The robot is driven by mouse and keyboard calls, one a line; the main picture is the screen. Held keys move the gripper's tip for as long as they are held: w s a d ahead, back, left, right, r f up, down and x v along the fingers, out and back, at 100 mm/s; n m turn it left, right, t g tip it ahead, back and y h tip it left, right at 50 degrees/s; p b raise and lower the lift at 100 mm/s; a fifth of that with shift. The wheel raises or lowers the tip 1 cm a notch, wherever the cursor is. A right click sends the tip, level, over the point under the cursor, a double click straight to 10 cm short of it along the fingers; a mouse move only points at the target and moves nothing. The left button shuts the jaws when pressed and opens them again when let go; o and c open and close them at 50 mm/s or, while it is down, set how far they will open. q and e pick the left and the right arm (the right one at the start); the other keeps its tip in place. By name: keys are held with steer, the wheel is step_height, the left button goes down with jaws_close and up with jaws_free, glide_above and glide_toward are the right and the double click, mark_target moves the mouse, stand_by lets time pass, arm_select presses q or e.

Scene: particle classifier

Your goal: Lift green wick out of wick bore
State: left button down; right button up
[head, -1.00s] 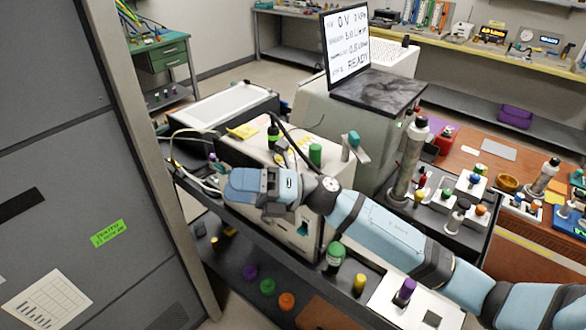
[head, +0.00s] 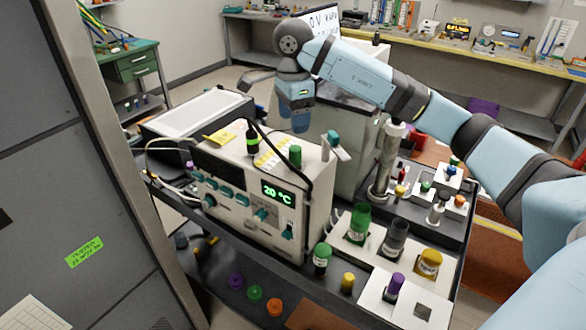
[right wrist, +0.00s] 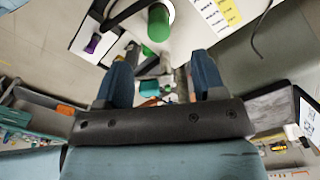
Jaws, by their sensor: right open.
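A green cylinder, which looks like the green wick (head: 295,156), stands upright on top of the white instrument box (head: 230,155). The opening under it is hidden by the cylinder in the head view. In the right wrist view a green cylinder (right wrist: 158,24) shows beyond my fingertips, with a pale round rim beside it. My right gripper (head: 298,127) points down above and behind the box top, apart from the green cylinder. Its two blue fingers (right wrist: 162,70) are spread with nothing held between them. My left gripper is not in view.
A dark cable arches over the box. Green (head: 357,224), dark (head: 395,237) and yellow (head: 428,263) jars stand to the right. A grey cabinet (head: 50,130) fills the left.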

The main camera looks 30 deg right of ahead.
mark_target(294, 147)
step_height(294, 147, down, 6)
steer(key=shift+r+p, duration=0.25)
steer(key=shift+p, duration=0.1)
step_height(294, 147, down, 5)
steer(key=shift+s+r+p, duration=0.15)
steer(key=shift+p, duration=0.75)
steer(key=shift+f, duration=0.4)
steer(key=shift+c, duration=0.4)
steer(key=c, duration=1)
